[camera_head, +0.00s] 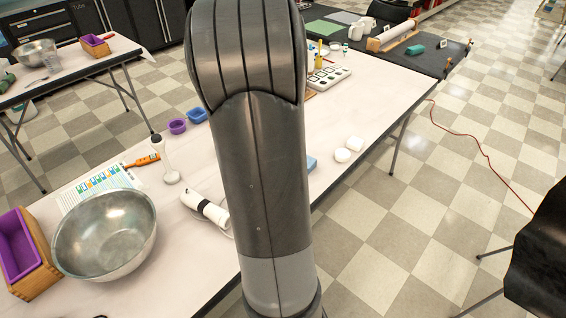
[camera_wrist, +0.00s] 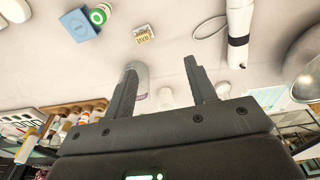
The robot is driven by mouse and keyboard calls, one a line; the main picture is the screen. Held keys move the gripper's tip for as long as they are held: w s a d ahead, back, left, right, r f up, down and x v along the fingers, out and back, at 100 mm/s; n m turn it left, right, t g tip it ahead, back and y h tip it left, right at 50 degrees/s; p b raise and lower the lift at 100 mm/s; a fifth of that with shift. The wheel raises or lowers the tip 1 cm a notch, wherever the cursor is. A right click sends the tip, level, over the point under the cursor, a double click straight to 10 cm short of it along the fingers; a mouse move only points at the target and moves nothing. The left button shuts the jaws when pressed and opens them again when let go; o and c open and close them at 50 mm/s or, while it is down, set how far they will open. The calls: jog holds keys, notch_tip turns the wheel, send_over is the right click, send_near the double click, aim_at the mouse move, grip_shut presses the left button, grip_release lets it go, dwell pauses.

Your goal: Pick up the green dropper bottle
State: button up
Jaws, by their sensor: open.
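I cannot make out a green dropper bottle for certain in either view. In the wrist view a small round white item with a green band (camera_wrist: 100,14) lies beside a blue block (camera_wrist: 78,25) at the upper left; I cannot tell whether it is the bottle. My gripper (camera_wrist: 162,65) is open and empty, its two fingers apart over the pale table. A clear or whitish container (camera_wrist: 141,77) shows partly behind the left finger. In the head view my arm covers the middle of the table and hides the gripper.
Several bottles (camera_wrist: 75,117) stand at the wrist view's lower left.

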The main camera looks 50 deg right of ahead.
jog(key=shift+g, duration=0.6)
jog(key=s+d+f, duration=0.1)
jog(key=d+f, duration=0.1)
jog(key=d, duration=0.1)
jog(key=s+d+f, duration=0.1)
jog(key=d+f, duration=0.2)
jog(key=s+d+f, duration=0.1)
jog(key=d+f, duration=0.1)
jog(key=d, duration=0.2)
jog(key=shift+f, duration=0.4)
notch_tip(320, 180, down, 5)
jog(key=shift+s+d+r, duration=0.15)
jog(key=shift+s+d+f, duration=0.1)
jog(key=shift+f, duration=1.45)
jog(key=shift+d+f, duration=0.1)
jog(key=shift+f, duration=1.45)
jog(key=c, duration=1)
